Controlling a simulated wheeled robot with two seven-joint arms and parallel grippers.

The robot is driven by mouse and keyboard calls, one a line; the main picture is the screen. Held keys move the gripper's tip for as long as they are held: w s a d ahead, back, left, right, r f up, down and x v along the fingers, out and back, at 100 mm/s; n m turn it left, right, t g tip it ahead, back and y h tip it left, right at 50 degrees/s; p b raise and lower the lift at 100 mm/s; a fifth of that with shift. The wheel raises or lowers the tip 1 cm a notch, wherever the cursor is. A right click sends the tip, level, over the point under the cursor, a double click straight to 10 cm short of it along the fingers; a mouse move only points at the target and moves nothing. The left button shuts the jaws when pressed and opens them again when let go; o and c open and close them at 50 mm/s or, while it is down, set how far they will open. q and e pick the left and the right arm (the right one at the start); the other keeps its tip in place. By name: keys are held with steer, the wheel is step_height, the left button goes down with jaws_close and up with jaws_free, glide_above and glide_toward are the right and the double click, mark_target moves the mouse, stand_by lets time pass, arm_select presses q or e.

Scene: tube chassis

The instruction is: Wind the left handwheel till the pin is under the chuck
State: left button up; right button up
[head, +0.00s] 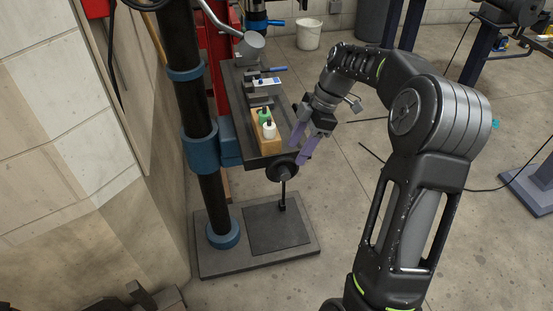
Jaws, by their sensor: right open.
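A dark round handwheel (281,171) sits at the near end of the long machine table (236,104). A thin crank or rod hangs down below it. My right gripper (301,141), with purple fingers, is open and empty just above and to the right of the handwheel, beside the table's right edge. I cannot tell whether it touches the table. A grey rounded part (250,46) above the table's far end may be the chuck; I cannot tell. I cannot make out the pin for sure. My left gripper is out of view.
A wooden block (266,141) with a green and a white bottle stands on the table's near end. Blue-handled clamping parts (266,82) lie farther back. A black column (199,120) rises at left from a grey base plate (215,262). Floor to the right is mostly open.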

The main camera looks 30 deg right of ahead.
mark_target(285, 169)
steer(key=shift+w+r, duration=0.15)
steer(key=shift+w, duration=0.1)
steer(key=shift+x, duration=3.9)
steer(key=shift+s, duration=0.1)
jaws_close()
